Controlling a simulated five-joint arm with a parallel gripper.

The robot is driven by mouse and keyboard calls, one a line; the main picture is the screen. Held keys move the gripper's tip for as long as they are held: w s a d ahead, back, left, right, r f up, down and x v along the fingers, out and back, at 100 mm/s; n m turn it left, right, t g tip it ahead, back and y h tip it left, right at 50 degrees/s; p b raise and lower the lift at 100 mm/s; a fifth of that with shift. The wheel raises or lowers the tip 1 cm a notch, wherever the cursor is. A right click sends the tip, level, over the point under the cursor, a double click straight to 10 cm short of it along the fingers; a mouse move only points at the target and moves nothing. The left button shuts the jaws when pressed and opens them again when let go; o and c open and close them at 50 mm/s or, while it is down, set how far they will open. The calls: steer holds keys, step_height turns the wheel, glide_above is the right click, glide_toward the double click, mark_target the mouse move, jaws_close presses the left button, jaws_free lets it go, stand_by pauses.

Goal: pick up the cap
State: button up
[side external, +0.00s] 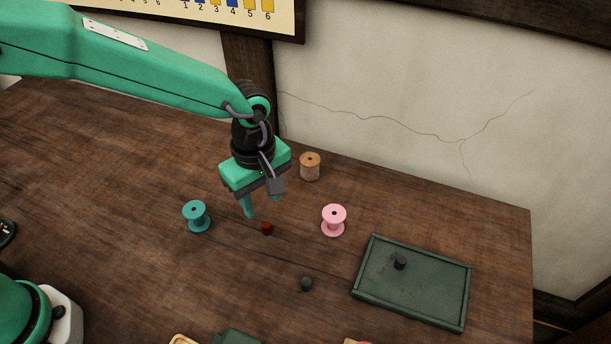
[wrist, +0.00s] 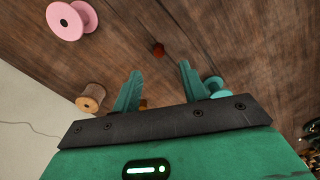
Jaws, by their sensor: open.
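A small red-brown piece (side external: 266,228), which looks like the cap, lies on the wooden table just below and in front of my gripper (side external: 262,208). In the wrist view the red-brown piece (wrist: 158,49) sits beyond the fingertips, in line with the gap between them. My gripper (wrist: 160,68) is open, with nothing between its green fingers, and is above the table, apart from the piece. Two small dark pieces also show: one on the table (side external: 306,283) and one (side external: 400,262) on the green tray (side external: 430,290). I cannot tell whether these are caps.
A teal spool (side external: 197,216) stands left of my gripper, a pink spool (side external: 333,220) to the right, and a brown-topped spool (side external: 310,167) behind. Other partly cut-off objects are at the front edge of the picture. The table's left middle is clear.

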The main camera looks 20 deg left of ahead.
mark_target(266, 225)
steer(key=shift+w+f, duration=0.1)
steer(key=shift+f, duration=3.9)
jaws_close()
